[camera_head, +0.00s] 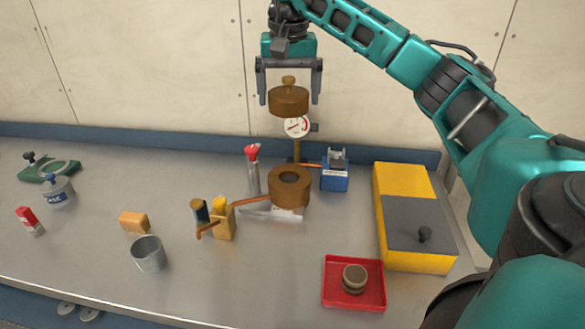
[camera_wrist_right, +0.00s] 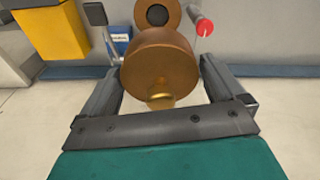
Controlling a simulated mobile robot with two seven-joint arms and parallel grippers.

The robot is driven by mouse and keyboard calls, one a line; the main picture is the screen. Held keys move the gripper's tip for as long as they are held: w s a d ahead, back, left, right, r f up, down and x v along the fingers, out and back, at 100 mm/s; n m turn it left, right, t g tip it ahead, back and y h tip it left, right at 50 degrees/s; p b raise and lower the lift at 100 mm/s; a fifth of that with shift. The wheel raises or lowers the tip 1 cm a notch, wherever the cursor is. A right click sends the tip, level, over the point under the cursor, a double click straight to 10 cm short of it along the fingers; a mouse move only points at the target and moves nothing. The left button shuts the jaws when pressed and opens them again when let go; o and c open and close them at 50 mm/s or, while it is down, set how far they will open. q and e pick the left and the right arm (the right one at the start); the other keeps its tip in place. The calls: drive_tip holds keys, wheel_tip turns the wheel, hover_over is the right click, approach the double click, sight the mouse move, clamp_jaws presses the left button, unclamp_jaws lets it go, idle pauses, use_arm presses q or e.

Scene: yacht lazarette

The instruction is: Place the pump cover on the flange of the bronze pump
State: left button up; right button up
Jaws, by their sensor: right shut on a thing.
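The bronze pump cover (camera_head: 289,102), a round brown disc with a small knob on top, hangs between the fingers of my right gripper (camera_head: 289,92). The gripper is shut on it, and the cover looks level. In the right wrist view the cover (camera_wrist_right: 160,62) also sits between the fingers, knob toward the camera. The bronze pump (camera_head: 290,188) stands on the bench below, its round flange facing up with a dark bore. The cover is well above it and apart from it. The flange also shows in the right wrist view (camera_wrist_right: 157,14), partly hidden by the cover. My left gripper is not in view.
A pressure gauge (camera_head: 296,127) on a post rises behind the pump. A red-topped tool (camera_head: 253,168) and a blue box (camera_head: 335,178) flank it. A yellow case (camera_head: 400,180) and red tray (camera_head: 343,302) are at right; a metal cup (camera_head: 148,254) and orange block (camera_head: 134,223) at left.

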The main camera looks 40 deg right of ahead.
sight(289, 116)
wheel_tip(289, 116, down, 16)
drive_tip(key=shift+f+b, duration=0.2)
drive_tip(key=shift+b, duration=0.3)
drive_tip(key=shift+f, duration=0.1)
drive_tip(key=o, duration=0.8)
drive_tip(key=shift+f, duration=0.1)
drive_tip(key=r, duration=0.8)
drive_tip(key=s+a+r, duration=0.1)
drive_tip(key=r, duration=0.3)
drive_tip(key=shift+r+p, duration=0.2)
drive_tip(key=shift+p, duration=0.1)
drive_tip(key=shift+f, duration=0.1)
